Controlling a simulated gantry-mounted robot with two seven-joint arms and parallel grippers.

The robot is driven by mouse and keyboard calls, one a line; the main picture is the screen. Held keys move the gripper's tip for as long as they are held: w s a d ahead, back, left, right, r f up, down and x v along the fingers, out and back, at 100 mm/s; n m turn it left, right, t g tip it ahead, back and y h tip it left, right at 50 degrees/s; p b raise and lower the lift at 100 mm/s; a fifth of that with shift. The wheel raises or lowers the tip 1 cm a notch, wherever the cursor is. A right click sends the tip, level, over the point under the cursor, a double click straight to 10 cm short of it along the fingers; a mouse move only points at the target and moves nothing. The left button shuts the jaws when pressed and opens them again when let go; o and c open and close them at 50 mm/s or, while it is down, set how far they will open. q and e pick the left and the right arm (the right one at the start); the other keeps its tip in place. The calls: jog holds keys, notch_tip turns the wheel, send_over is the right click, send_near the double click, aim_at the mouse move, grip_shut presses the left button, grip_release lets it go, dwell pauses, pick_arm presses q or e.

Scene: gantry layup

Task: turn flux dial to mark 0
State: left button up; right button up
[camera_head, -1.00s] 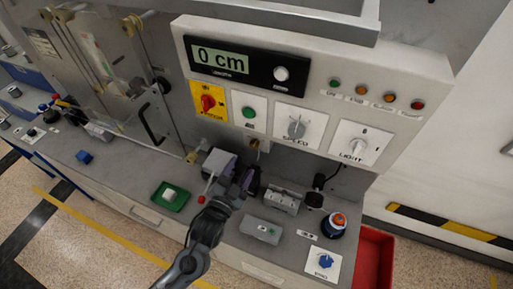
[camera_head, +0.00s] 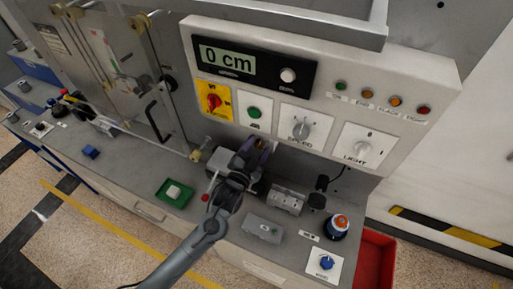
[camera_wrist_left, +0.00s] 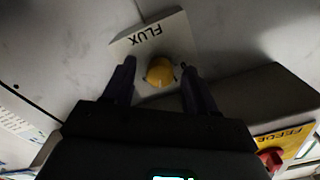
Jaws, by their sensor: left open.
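The flux dial is a round yellow knob (camera_wrist_left: 160,72) on a white plate marked FLUX (camera_wrist_left: 148,40) in the left wrist view. My left gripper (camera_wrist_left: 159,66) is open, with one dark finger on each side of the knob; I cannot tell whether they touch it. In the head view the left gripper (camera_head: 260,148) is raised at the lower edge of the control panel, and the flux dial cannot be made out there. The knob's pointer and scale marks are not legible. My right gripper is in neither view.
The control panel holds a red-on-yellow switch (camera_head: 213,102), a green button (camera_head: 254,112), a speed dial (camera_head: 301,130) and a light dial (camera_head: 361,149). On the bench are a green tray (camera_head: 176,202), a grey box (camera_head: 263,229) and a red-topped button (camera_head: 341,222).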

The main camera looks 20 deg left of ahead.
pick_arm(q)
jog(key=c, duration=1.1)
jog(key=shift+o, duration=0.2)
jog(key=shift+r+n, duration=0.1)
jog(key=shift+n, duration=0.3)
jog(key=n+p, duration=0.2)
jog(key=n, duration=0.1)
jog(key=shift+n, duration=0.3)
jog(key=n+p, duration=0.1)
jog(key=n, duration=0.3)
jog(key=shift+n+p, duration=0.3)
jog(key=shift+p, duration=0.1)
jog(key=n+p, duration=0.1)
jog(key=n, duration=0.3)
jog(key=shift+n, duration=0.3)
jog(key=shift+n+p, duration=0.9)
jog(key=shift+n, duration=1.3)
